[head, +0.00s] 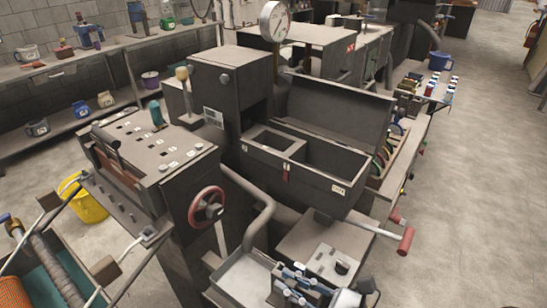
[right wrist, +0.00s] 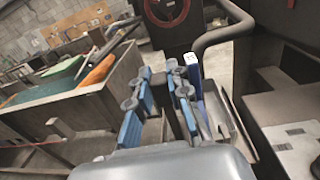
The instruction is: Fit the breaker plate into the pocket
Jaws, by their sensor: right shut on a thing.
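My right gripper (head: 290,275) is at the bottom of the head view, low over a pale metal tray. In the right wrist view its two blue-padded fingers (right wrist: 160,100) are close together. They are shut on a slim blue piece with a white tag (right wrist: 194,72), mostly hidden by the fingers. I cannot tell whether this is the breaker plate. A light panel with a dark opening (head: 342,268) lies right of the gripper; I cannot tell whether it is the pocket. My left gripper is out of view.
The dark machine with a red handwheel (head: 207,207) stands left of the gripper, and a bent grey pipe (head: 266,220) comes down beside it. A dark open bin (head: 330,189) stands behind. A red-handled lever (head: 406,240) sticks out at right. Open floor (head: 480,200) lies farther right.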

